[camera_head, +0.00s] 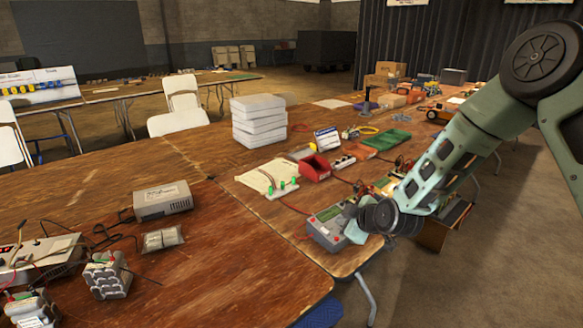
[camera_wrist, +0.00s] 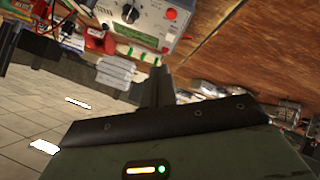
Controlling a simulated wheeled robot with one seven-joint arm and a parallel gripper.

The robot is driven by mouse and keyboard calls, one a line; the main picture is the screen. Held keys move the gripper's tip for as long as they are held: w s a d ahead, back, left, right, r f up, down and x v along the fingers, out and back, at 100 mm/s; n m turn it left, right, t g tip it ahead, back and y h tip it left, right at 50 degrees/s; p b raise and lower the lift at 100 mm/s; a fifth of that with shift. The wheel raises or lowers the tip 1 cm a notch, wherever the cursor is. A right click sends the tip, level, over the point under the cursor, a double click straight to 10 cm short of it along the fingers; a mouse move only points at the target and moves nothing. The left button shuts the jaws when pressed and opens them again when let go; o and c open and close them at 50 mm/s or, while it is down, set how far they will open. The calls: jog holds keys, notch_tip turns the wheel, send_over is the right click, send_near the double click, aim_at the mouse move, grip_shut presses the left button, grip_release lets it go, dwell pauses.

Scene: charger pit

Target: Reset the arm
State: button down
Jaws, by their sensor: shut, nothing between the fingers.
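My arm reaches in from the right in the head view. My gripper (camera_head: 356,232) is at the near right edge of the wooden table (camera_head: 262,218), close beside a grey-green box-shaped device (camera_head: 324,228) with red buttons. In the wrist view my gripper (camera_wrist: 158,78) is shut with its fingers together and nothing in them. The device (camera_wrist: 150,22), with a dark knob and a red button, shows beyond the fingertips. Whether the fingers touch the device I cannot tell.
A red bin (camera_head: 315,169), a stack of white boxes (camera_head: 258,121) and green clips (camera_head: 283,187) stand further back on the table. A grey box (camera_head: 162,201) and battery packs (camera_head: 107,275) are at left. Open floor (camera_head: 440,285) lies right of the table.

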jog(key=s+a+r+g, duration=0.4)
jog(key=s+a+r, duration=0.3)
jog(key=s, duration=0.4)
jog(key=s+r+m+g+h, duration=0.1)
jog(key=s+r+m+g, duration=0.1)
jog(key=s, duration=1.2)
jog(key=s+d+r+m+g+h, duration=0.1)
jog(key=s+r+g, duration=0.3)
jog(key=s, duration=1.1)
jog(key=shift+d+r+m+h, duration=0.15)
jog(key=shift+r+m+h, duration=0.35)
jog(key=shift+m+h, duration=0.25)
